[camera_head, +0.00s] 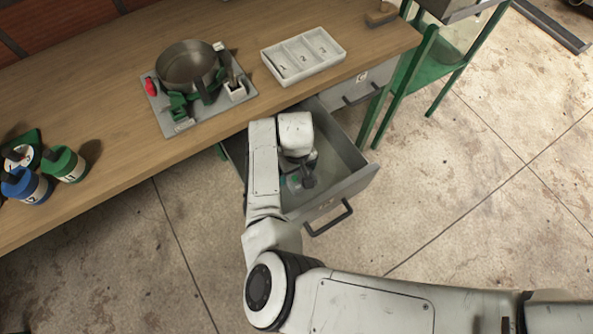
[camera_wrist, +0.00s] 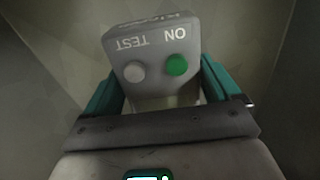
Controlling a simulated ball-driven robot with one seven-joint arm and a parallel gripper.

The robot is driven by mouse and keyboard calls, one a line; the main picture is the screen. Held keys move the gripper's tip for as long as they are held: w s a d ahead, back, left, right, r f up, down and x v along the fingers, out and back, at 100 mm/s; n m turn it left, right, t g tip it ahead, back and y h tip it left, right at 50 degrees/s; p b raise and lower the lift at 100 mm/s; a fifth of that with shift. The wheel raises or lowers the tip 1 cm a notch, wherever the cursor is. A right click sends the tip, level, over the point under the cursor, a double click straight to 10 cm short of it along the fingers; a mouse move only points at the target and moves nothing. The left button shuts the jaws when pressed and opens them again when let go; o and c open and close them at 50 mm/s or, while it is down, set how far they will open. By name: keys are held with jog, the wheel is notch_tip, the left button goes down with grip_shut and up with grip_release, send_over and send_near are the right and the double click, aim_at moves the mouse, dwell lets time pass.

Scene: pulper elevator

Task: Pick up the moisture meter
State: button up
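A grey device, which I take to be the moisture meter (camera_wrist: 150,45), shows in the wrist view. Its face has a pale button marked TEST and a green button marked ON, with the lettering upside down. My gripper (camera_wrist: 160,85) has its teal fingers on either side of the device. The lower part of the device is hidden behind the gripper body. I cannot tell whether the fingers press on it. In the head view my gripper (camera_head: 300,182) is inside the open drawer (camera_head: 340,188), and my arm hides most of the device.
The drawer walls are close around my gripper. On the wooden bench (camera_head: 105,100) stand a grey tray (camera_head: 178,127) with a metal pot (camera_head: 187,65), a white sectioned tray (camera_head: 303,54), and green and blue jars (camera_head: 63,164). A green metal stand (camera_head: 418,70) is right of the drawer.

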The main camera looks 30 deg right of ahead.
jog(key=c, duration=0.4)
